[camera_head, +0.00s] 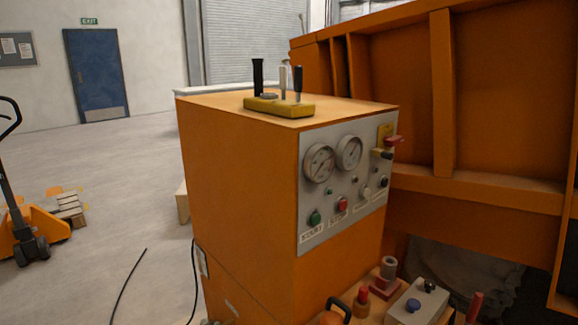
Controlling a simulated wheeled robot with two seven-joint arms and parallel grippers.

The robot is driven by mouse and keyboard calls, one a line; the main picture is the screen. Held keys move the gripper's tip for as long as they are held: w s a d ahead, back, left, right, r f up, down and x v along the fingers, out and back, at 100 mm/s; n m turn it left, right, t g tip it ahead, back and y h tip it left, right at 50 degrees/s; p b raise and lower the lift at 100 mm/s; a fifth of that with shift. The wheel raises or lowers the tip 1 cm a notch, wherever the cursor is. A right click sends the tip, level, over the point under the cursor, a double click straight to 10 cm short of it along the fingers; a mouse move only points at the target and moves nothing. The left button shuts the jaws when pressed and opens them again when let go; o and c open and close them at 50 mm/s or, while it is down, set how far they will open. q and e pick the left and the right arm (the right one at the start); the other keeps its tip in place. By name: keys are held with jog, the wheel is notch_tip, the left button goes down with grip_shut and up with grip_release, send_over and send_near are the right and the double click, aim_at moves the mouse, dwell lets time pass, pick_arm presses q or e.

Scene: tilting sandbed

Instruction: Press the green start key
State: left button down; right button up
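The green key (315,217) is a round button at the lower left of the grey control panel (306,246) on the orange cabinet (243,205). A white label with dark lettering sits just below it, too small to read surely. A red button (342,205) sits to its right with its own label. Nothing covers the green key. Whether it is pressed in cannot be told. Neither of my grippers is in view.
Two round gauges (319,163) and several small knobs share the panel. A yellow lever block (279,106) stands on the cabinet top. A large orange frame (443,100) stands behind right.

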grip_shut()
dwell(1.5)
